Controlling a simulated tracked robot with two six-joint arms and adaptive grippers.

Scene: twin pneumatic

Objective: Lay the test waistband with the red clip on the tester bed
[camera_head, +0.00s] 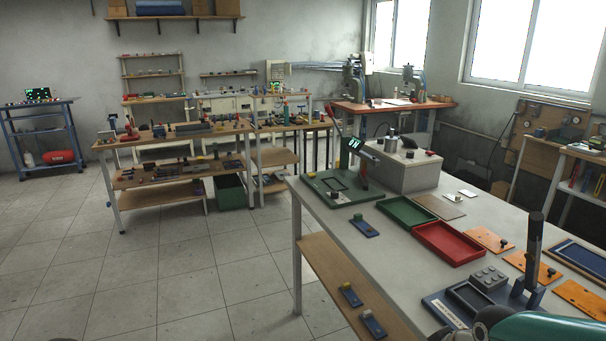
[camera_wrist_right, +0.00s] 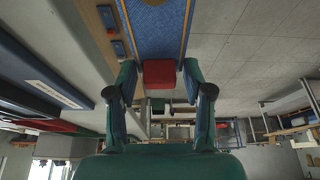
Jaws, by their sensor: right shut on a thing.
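My right gripper (camera_wrist_right: 159,78) is shut on the red clip (camera_wrist_right: 159,70) of the test waistband. The waistband (camera_wrist_right: 158,30) is a blue strip with tan edges, running away from the fingertips in the right wrist view, with its far end cut off by the frame. In the head view only a teal part of my right arm (camera_head: 525,327) shows at the bottom right, and the waistband is not seen there. A green board with a dark frame (camera_head: 320,186) and a blue base with a dark recess (camera_head: 440,304) lie on the table; I cannot tell which is the tester bed. My left gripper is not in view.
The pale table (camera_head: 392,262) also holds a green tray (camera_head: 405,211), a red tray (camera_head: 447,242), orange plates (camera_head: 487,240) and a grey box (camera_head: 405,176). A black post (camera_head: 535,245) stands near the blue base. Blue pieces (camera_head: 350,295) lie on the lower shelf. The floor at left is clear.

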